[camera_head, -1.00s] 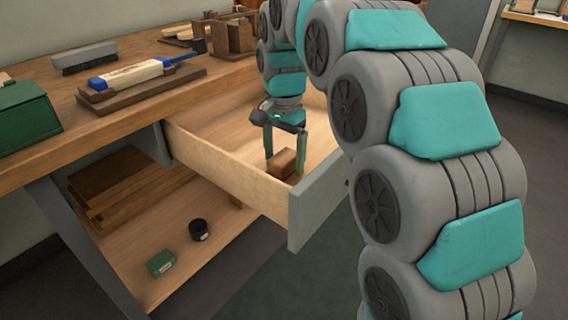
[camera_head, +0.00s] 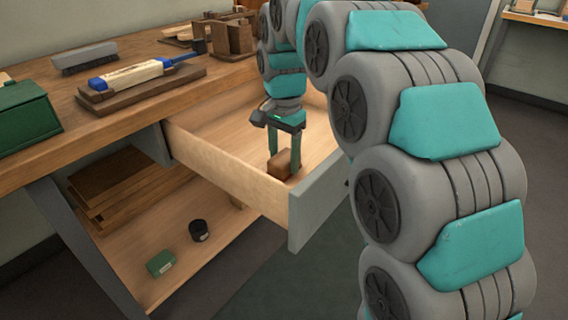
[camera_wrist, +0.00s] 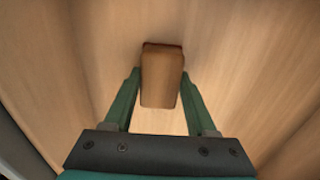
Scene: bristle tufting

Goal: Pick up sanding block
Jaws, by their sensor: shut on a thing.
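The sanding block, a small brown block (camera_head: 283,163), is inside the open drawer near its front right end. My gripper (camera_head: 285,152) reaches down into the drawer with its two green fingers on either side of the block. In the wrist view the block (camera_wrist: 162,75) is between the green fingertips (camera_wrist: 161,82), and the gripper is shut on it. The block appears to be at or just above the drawer floor; I cannot tell which.
The open drawer (camera_head: 228,167) has a grey front panel (camera_head: 318,207) close to the block. The workbench (camera_head: 130,112) above holds a brush (camera_head: 85,57), a blue-handled tool (camera_head: 140,73) and a green box (camera_head: 27,118). A lower shelf holds a black round item (camera_head: 199,230) and a small green box (camera_head: 160,263).

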